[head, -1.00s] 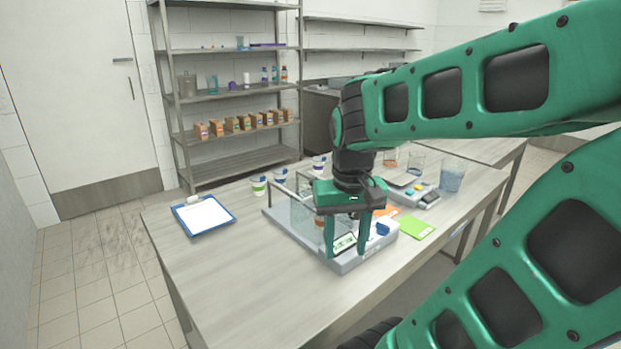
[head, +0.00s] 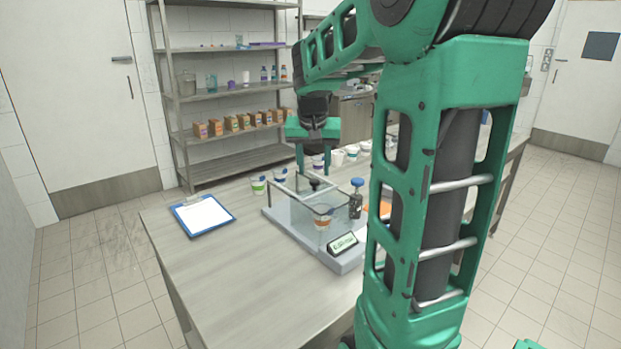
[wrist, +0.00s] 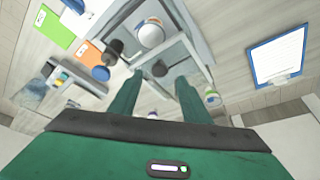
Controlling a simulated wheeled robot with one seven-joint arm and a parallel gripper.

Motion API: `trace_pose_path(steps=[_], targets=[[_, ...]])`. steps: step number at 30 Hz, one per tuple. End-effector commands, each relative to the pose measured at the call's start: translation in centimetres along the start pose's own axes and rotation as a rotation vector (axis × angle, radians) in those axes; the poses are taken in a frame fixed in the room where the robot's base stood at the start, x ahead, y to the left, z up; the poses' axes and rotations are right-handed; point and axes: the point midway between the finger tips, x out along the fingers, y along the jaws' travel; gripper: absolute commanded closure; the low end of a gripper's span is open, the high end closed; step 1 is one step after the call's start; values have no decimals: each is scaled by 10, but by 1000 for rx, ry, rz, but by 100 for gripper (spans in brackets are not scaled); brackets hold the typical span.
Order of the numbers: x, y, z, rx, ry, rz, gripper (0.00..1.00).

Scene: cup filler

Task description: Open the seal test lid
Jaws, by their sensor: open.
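The seal test chamber (head: 302,212) is a clear box on a grey base on the table, with a small display (head: 342,244) at its front. A cup (head: 323,220) stands inside it; the cup also shows in the wrist view (wrist: 151,34). A dark knob (head: 315,184), seemingly the lid's, sits at the chamber's far part. The lid looks shut, though its clear panel is hard to make out. My gripper (head: 314,168) is open and empty above the chamber's far side. In the wrist view the dark knob (wrist: 160,68) appears between my fingertips (wrist: 158,76), apparently not gripped.
A blue-topped dark post (head: 356,203) stands right of the chamber. A clipboard (head: 203,215) lies at the left; the table's front left is clear. Lidded cups (head: 259,185) stand behind the chamber. Green (wrist: 54,28) and orange (wrist: 88,53) cards lie beside it. My arm hides the table's right side.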

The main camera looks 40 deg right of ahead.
Motion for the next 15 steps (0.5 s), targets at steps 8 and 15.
trace_pose_path(steps=[8,15], targets=[[35,0,1,-1,-1,0,57],[42,0,1,-2,-1,-1,57]])
